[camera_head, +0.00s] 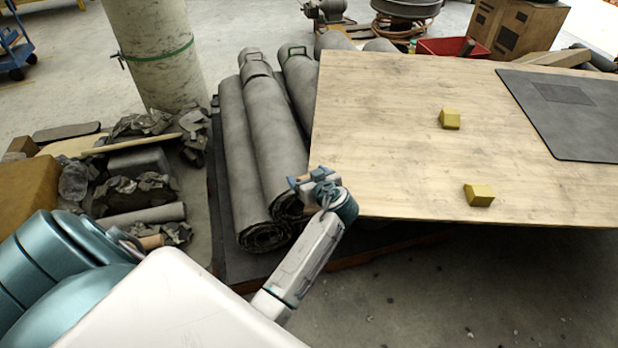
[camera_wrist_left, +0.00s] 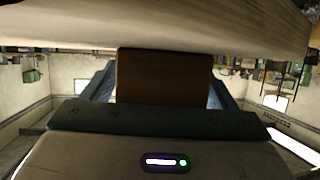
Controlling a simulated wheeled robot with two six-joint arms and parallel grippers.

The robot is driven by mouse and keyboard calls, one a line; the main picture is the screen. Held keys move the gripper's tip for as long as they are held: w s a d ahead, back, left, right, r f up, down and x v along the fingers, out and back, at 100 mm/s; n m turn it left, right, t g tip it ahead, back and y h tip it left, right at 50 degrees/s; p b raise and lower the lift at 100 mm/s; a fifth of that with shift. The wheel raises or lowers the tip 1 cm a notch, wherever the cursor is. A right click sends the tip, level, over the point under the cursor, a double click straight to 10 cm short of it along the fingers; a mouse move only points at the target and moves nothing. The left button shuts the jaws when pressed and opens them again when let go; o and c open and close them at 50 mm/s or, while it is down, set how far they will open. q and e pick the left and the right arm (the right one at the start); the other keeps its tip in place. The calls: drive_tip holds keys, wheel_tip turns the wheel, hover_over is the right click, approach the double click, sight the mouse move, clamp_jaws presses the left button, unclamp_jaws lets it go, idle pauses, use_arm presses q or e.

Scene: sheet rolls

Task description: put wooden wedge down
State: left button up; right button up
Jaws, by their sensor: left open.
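My left gripper (camera_head: 312,186) is open at the front ends of the grey sheet rolls (camera_head: 262,120), beside the near left corner of the pale wooden board. The brown wooden wedge (camera_head: 326,173) is partly hidden by the fingers. In the left wrist view the wedge (camera_wrist_left: 163,75) sits between the two spread dark blue fingers (camera_wrist_left: 160,88). One end of it meets a broad pale curved surface (camera_wrist_left: 160,25); whether it bears on that surface I cannot tell. My right gripper is not in view.
Two yellow blocks (camera_head: 450,119) and a dark sheet (camera_head: 575,110) lie on the board (camera_head: 390,150). A concrete column (camera_head: 155,50) stands behind the rolls at the left. Rubble and scraps (camera_head: 130,180) lie left of the rolls. Open floor (camera_head: 450,290) shows at the front right.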

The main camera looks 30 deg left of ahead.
use_arm(q)
drive_tip(key=shift+s+d+r, duration=0.1)
drive_tip(key=shift+d+r, duration=0.05)
drive_tip(key=shift+c, duration=0.2)
drive_tip(key=shift+d+r, duration=0.1)
drive_tip(key=c, duration=1.1)
drive_tip(key=shift+c, duration=0.2)
